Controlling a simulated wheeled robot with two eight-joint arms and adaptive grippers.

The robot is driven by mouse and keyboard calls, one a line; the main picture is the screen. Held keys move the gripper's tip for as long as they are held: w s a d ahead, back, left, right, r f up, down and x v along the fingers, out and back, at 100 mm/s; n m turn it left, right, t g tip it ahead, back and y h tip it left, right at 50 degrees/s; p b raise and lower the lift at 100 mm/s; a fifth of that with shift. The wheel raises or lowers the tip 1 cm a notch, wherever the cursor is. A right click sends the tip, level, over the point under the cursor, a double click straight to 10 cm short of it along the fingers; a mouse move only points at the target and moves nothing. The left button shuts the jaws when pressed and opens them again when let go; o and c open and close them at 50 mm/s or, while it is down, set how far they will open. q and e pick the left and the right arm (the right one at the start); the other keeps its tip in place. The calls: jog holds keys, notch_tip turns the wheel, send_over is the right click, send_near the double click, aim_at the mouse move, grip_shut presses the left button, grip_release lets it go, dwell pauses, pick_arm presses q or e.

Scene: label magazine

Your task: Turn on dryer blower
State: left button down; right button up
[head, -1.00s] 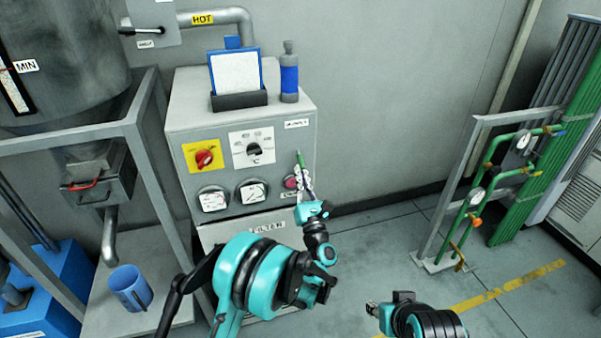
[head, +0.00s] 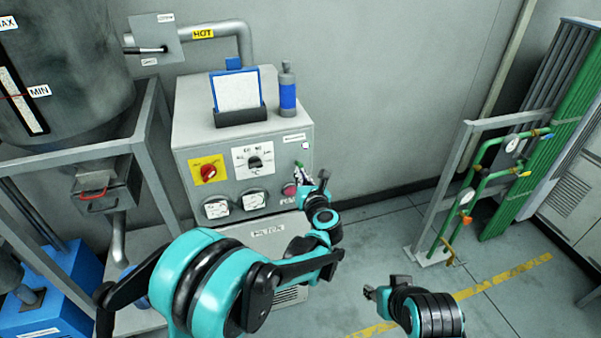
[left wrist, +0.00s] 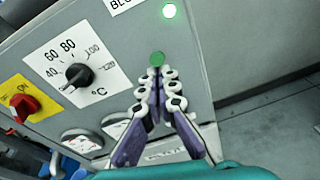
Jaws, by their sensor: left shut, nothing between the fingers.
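The dryer's control box (head: 222,150) is a grey cabinet against the wall. A round green button (left wrist: 156,58) sits on its front, below a lit pale green lamp (left wrist: 169,11) and a label starting "BLO" (left wrist: 122,3). The lamp also shows as a bright spot in the head view (head: 306,145). My left gripper (left wrist: 157,78) is shut and empty, with its tips at the green button's lower edge; I cannot tell whether they touch it. In the head view it (head: 299,168) is in front of the panel's right side. My right gripper (head: 371,292) is low over the floor, away from the box.
The panel also has a red knob on a yellow plate (head: 207,171), a black temperature dial (head: 254,161), two gauges and a red button (head: 289,189). A document holder (head: 240,116) and blue bottle (head: 288,95) stand on top. Green pipes (head: 467,195) are at the right.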

pick_arm(q)
jog(key=shift+w+r+p, duration=0.25)
jog(key=shift+r+p, duration=0.05)
jog(key=shift+r, duration=0.4)
dwell(0.3)
jog(key=shift+s, duration=0.1)
